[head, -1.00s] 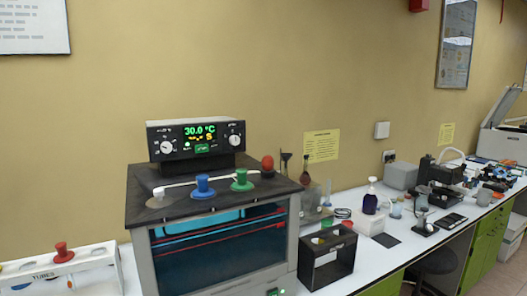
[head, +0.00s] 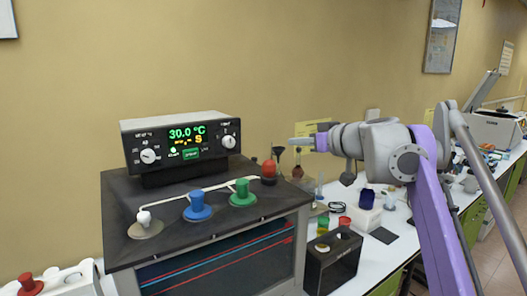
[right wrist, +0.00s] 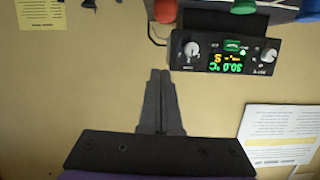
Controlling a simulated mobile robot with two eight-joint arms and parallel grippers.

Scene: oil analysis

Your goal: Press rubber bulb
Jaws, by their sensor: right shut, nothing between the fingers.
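The rubber bulb (head: 269,168), red and rounded, stands at the right end of the white tube on the dark top of the bath (head: 170,180). In the right wrist view, which is upside down, a dull red bulb (right wrist: 165,11) shows at the top edge. My right gripper (head: 292,143) points left, near and a little right of the bulb in the head view, apart from it. Its fingers (right wrist: 160,72) are together and empty in the right wrist view. My left gripper is not in view.
The control box (head: 180,140) reading 30.0 °C stands at the back of the bath. Blue (head: 198,205) and green (head: 242,193) stoppers rise from the top. A black box (head: 332,262) stands right of the bath. The wall (head: 260,60) lies behind.

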